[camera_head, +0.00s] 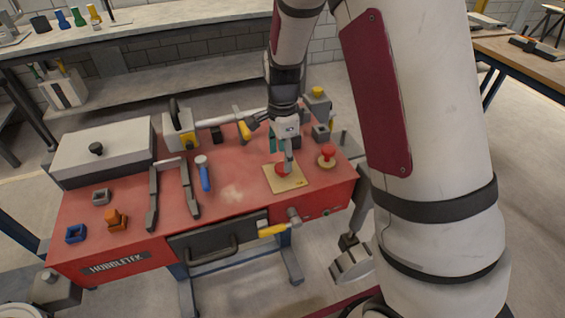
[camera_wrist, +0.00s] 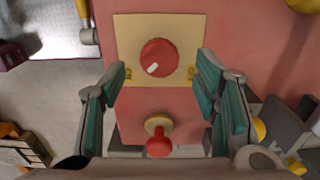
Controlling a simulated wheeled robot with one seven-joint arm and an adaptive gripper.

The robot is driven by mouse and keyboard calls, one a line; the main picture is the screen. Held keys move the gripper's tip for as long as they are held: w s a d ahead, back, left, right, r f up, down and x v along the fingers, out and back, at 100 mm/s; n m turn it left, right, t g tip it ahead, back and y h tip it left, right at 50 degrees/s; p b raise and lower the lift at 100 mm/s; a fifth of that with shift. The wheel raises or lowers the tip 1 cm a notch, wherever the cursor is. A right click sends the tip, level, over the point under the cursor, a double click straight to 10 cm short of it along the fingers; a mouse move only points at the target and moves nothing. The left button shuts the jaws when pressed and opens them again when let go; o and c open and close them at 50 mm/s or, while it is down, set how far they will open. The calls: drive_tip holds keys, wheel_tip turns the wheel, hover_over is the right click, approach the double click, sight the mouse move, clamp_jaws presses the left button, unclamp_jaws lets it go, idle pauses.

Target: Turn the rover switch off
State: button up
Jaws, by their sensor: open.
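A round red knob (camera_wrist: 159,55) with a short white mark at its lower left sits on a square tan plate (camera_wrist: 130,28) on the red bench; it looks like the rover switch. In the head view the knob (camera_head: 282,170) and plate (camera_head: 297,184) are near the bench's right front. My gripper (camera_wrist: 163,75) is open, with teal-padded fingers to the left and right of the knob's lower side.
A red-topped knob (camera_head: 327,155) on a tan base stands close by to the right. A blue-handled tool (camera_head: 204,174), dark tongs-like bars (camera_head: 188,190) and an orange piece (camera_head: 117,219) lie to the left. A yellow-handled valve (camera_head: 272,231) sticks out of the bench front.

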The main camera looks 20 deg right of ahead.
sight(283, 171)
drive_tip(key=shift+f, duration=1.75)
drive_tip(key=c, duration=1.1)
drive_tip(key=shift+c, duration=0.2)
